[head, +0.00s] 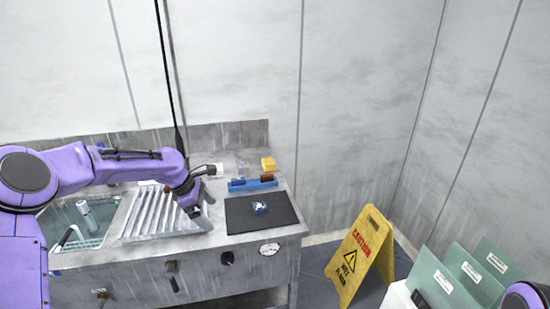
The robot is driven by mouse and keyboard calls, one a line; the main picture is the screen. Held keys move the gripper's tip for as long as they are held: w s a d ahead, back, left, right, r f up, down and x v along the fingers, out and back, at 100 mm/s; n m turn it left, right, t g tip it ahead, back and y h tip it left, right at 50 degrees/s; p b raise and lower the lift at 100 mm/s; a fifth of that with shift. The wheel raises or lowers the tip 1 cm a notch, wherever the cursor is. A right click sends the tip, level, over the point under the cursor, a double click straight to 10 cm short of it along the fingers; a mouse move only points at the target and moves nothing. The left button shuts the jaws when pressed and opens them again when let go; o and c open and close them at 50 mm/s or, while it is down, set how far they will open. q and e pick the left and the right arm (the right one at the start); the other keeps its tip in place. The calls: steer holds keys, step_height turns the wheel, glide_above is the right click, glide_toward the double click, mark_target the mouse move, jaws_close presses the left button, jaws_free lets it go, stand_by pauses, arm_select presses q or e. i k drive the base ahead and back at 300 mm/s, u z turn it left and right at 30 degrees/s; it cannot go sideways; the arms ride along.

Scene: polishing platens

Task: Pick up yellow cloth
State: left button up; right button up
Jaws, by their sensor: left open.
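A small yellow item (268,163), probably the yellow cloth, sits at the back right of the metal counter, just behind a blue holder. It looks like a folded, block-shaped piece; its weave is too small to make out. My left gripper (216,170) is over the counter, to the left of the yellow item and apart from it. It is open, with nothing seen in it. My right gripper is out of view; only a purple part of that arm shows at the bottom right.
The blue holder (252,184) carries small brown pieces. A ridged drainboard (150,213) and sink (97,222) are left. A yellow caution sign (362,252) stands on the floor at right.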

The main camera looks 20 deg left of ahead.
mark_target(269, 165)
steer(key=i, duration=1.5)
